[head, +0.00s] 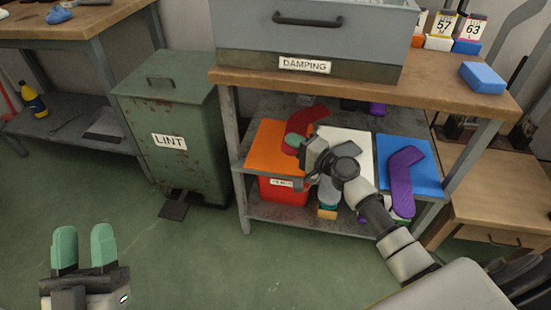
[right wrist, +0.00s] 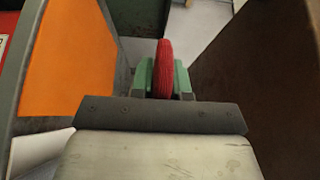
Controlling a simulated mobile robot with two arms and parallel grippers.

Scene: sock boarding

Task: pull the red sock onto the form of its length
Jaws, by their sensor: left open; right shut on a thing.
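The red sock (head: 303,119) shows at the orange mat (head: 262,143) on the shelf under the bench in the head view. My right gripper (head: 297,144) reaches in under the bench top and is shut on it. In the right wrist view the red sock (right wrist: 163,66) stands on edge between the green fingers. My left gripper (head: 84,234) is open and empty, over the floor at the lower left, far from the sock. I cannot make out a form clearly; my right arm hides part of the shelf.
A purple sock (head: 401,178) lies on the blue mat (head: 425,172), right of a white mat (head: 353,141). A grey DAMPING box (head: 315,38) and a blue block (head: 483,77) stand on the bench. A green LINT bin (head: 168,110) stands left of it. Floor space is free in front.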

